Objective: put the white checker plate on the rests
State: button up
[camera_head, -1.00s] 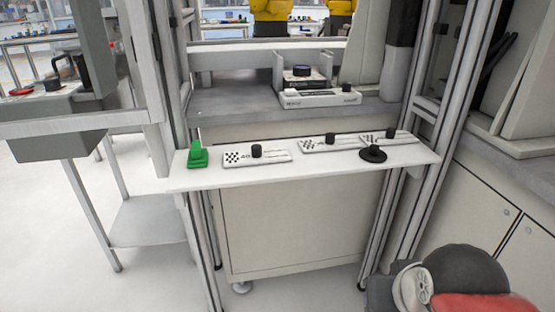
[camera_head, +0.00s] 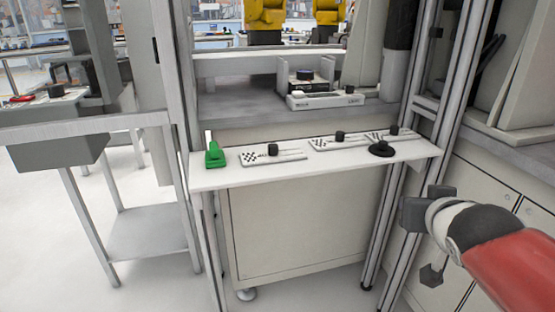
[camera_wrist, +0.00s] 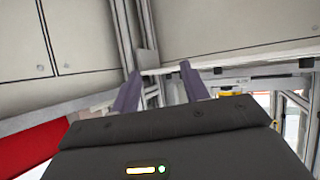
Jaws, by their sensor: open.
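A middle plate (camera_head: 320,144) and a right plate (camera_head: 404,132) lie close together, each with a black knob. I cannot tell which parts are the rests; a fixture with upright side walls (camera_head: 283,76) stands on the grey bench behind. My gripper (camera_head: 424,246) is open and empty, to the right of the shelf and below its level. Its spread fingers (camera_wrist: 160,78) show in the wrist view.
A green piece (camera_head: 214,157) stands at the shelf's left end. A black round piece (camera_head: 381,150) sits near its right front edge. A white block (camera_head: 326,101) lies at the fixture. Metal posts (camera_head: 404,220) flank the shelf. The floor in front is clear.

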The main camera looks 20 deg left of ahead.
jog(key=w+a+r+n+t+y, duration=0.2)
jog(key=w+a+y, duration=0.1)
jog(key=w+a, duration=0.25)
jog(key=n+g+y+b, duration=0.35)
jog(key=n+y, duration=0.35)
jog(key=y, duration=0.3)
send_near(276, 148)
jog(key=shift+g, duration=0.35)
jog(key=a, duration=0.1)
jog(key=w+a, duration=0.1)
jog(key=w+a+r, duration=0.1)
jog(key=shift+a+p, duration=0.35)
jog(key=shift+p, duration=0.05)
jog(key=x, duration=0.6)
jog(key=shift+w+d+f, duration=0.15)
jog(key=shift+w+f, duration=0.25)
jog(key=shift+w, duration=0.05)
jog(key=shift+w+a, duration=0.2)
jog(key=shift+a, duration=0.15)
grip_shut()
